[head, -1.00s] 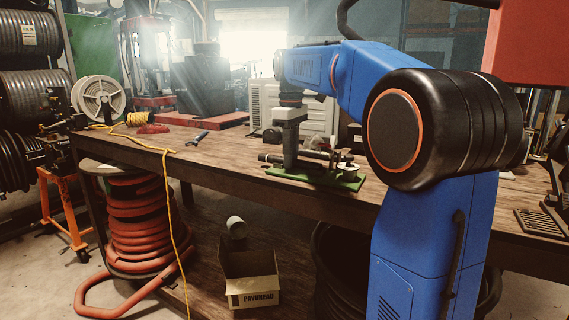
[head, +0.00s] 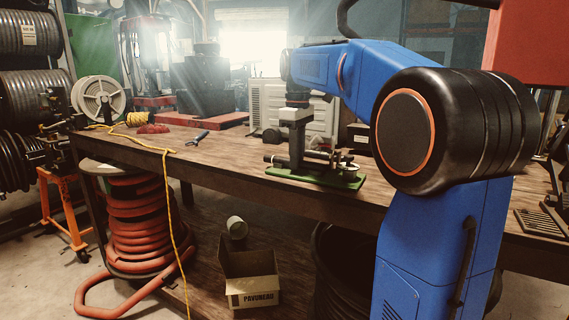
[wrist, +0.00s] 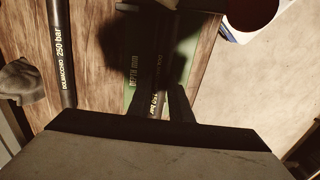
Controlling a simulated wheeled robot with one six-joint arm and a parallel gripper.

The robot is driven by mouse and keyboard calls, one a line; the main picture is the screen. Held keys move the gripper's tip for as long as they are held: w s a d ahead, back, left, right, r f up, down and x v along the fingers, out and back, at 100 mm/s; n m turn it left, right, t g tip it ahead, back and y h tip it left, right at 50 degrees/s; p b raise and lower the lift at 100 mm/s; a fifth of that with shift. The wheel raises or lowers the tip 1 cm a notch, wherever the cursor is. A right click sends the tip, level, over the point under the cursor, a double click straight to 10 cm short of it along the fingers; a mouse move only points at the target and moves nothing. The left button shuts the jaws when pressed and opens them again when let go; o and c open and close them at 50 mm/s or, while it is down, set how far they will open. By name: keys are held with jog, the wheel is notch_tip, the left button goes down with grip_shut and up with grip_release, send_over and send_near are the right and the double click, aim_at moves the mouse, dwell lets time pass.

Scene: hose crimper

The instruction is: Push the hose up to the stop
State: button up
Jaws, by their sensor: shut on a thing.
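My gripper (head: 296,163) points down over the green plate (head: 312,181) on the workbench. It is shut on a black hose (head: 274,159), whose dark end sticks out left of the fingers. In the wrist view the fingers (wrist: 158,98) are on both sides of the hose (wrist: 161,76), which bears partly hidden "bar" lettering. The green plate (wrist: 132,62) carries a "DEPTH mm" marking beside it. Small metal fittings (head: 345,166) stand on the plate's right end. The stop and the hose's far end are not clear; shadow covers them in the wrist view.
Another black hose (wrist: 63,60) marked "250 bar" lies left in the wrist view. A round container with a dark red inside (wrist: 250,12) shows at its upper right.

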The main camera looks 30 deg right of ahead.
jog(key=shift+s+d, duration=0.75)
jog(key=shift+s, duration=0.3)
dwell(0.6)
jog(key=o, duration=1.8)
jog(key=shift+r, duration=4.5)
